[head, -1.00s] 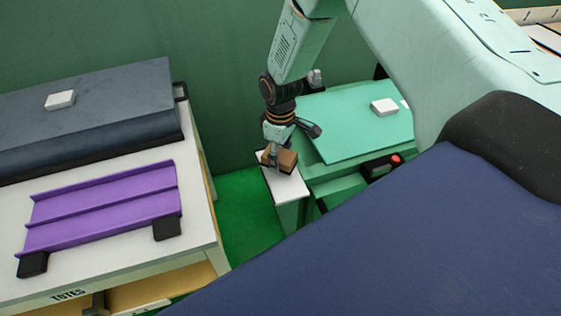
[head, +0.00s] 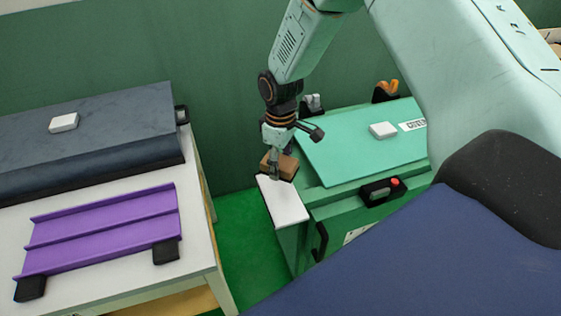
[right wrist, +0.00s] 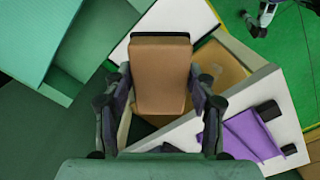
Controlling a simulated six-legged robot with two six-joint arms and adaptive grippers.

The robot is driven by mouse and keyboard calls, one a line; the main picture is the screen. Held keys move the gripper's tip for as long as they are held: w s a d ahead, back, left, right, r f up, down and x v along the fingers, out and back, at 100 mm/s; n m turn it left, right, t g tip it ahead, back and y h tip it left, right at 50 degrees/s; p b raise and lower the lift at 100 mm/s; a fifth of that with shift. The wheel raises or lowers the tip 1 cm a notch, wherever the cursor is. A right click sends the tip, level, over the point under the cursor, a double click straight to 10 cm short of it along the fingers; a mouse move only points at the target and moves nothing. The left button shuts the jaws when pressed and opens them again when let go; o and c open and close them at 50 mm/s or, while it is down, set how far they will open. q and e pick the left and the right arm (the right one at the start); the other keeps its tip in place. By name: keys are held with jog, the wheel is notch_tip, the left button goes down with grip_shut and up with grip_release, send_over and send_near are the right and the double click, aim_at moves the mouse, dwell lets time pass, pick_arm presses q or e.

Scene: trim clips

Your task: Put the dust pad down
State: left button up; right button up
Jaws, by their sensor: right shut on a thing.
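A brown block-shaped pad (head: 287,168), which I take as the dust pad, is in my right gripper (head: 275,166). In the right wrist view the pad (right wrist: 161,80) sits between the two fingers, with a dark far edge. The gripper is shut on it. In the head view the pad is at the far end of a narrow white-topped side shelf (head: 284,204) on the green cabinet. I cannot tell whether it touches the shelf. My left gripper is not in view.
The green cabinet (head: 360,150) has a sloped lid bearing a white block (head: 382,130), and a red-button box (head: 381,191) at its front. At left, a white table (head: 120,270) holds a purple ridged tray (head: 100,230) and a dark padded panel (head: 90,140). The near shelf is bare.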

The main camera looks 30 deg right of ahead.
jog(key=shift+w+n+b, duration=0.4)
jog(key=shift+w+b, duration=0.2)
jog(key=shift+b, duration=0.75)
jog(key=n+b, duration=0.1)
jog(key=n, duration=0.2)
jog(key=shift+s+d, duration=0.1)
jog(key=shift+s, duration=0.05)
jog(key=n, duration=0.2)
jog(key=s+n, duration=0.1)
jog(key=n, duration=0.2)
jog(key=shift+r, duration=0.1)
jog(key=b, duration=0.1)
send_over(281, 195)
notch_tip(281, 195, down, 6)
jog(key=shift+w+d+f, duration=0.1)
jog(key=shift+w+f, duration=0.05)
jog(key=shift+f, duration=0.1)
notch_tip(281, 195, down, 3)
jog(key=shift+r+b, duration=0.15)
jog(key=shift+b, duration=0.2)
jog(key=shift+f, duration=0.4)
jog(key=shift+f, duration=0.2)
